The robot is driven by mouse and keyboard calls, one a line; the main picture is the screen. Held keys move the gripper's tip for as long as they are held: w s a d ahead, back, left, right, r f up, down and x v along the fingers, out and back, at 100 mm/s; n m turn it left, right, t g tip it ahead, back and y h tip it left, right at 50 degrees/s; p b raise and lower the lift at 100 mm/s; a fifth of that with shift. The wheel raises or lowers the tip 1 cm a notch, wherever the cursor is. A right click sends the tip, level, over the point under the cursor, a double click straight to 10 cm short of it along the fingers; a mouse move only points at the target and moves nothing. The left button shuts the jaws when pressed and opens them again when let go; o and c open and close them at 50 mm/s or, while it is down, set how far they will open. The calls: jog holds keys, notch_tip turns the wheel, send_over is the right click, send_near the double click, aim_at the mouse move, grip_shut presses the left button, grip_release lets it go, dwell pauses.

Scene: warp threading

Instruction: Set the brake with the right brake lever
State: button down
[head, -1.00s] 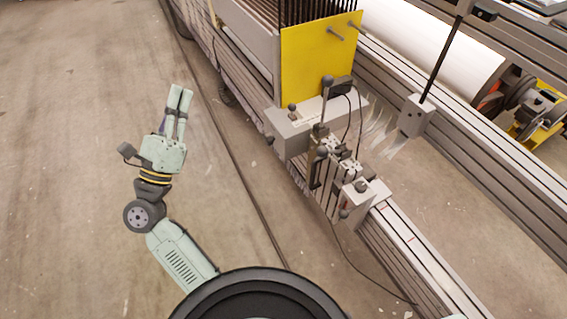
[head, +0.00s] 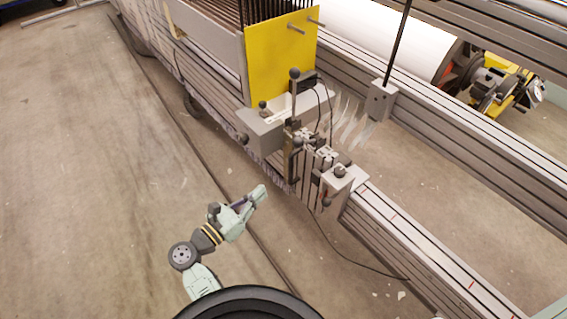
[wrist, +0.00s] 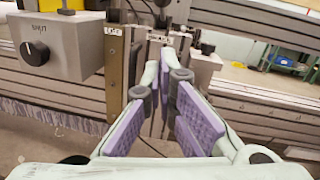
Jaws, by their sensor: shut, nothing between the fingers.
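My gripper (head: 261,191) is shut and empty, low in front of the machine's control unit. In the wrist view its two fingers (wrist: 167,58) with purple pads point at the unit. A tall lever with a dark ball knob (head: 295,75) stands upright at the unit's back. I cannot tell which of these is the right brake lever. My gripper appears apart from all of them.
A grey box (head: 262,128) carries a dial (wrist: 34,52) that shows in the wrist view. A yellow plate (head: 280,55) rises behind it. A long slotted rail (head: 400,235) runs to the lower right, and a cable hangs below. The floor at left is clear.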

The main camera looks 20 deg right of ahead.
jog(key=p, duration=0.3)
send_near(308, 141)
notch_tip(308, 141, down, 4)
jog(key=shift+w+d+r+p, duration=0.25)
jog(key=shift+w+d+r, duration=0.2)
jog(key=shift+r, duration=0.2)
jog(key=shift+w+d+r+p, duration=0.2)
jog(key=shift+w+d+r, duration=0.25)
jog(key=shift+r, duration=0.2)
jog(key=shift+r, duration=0.1)
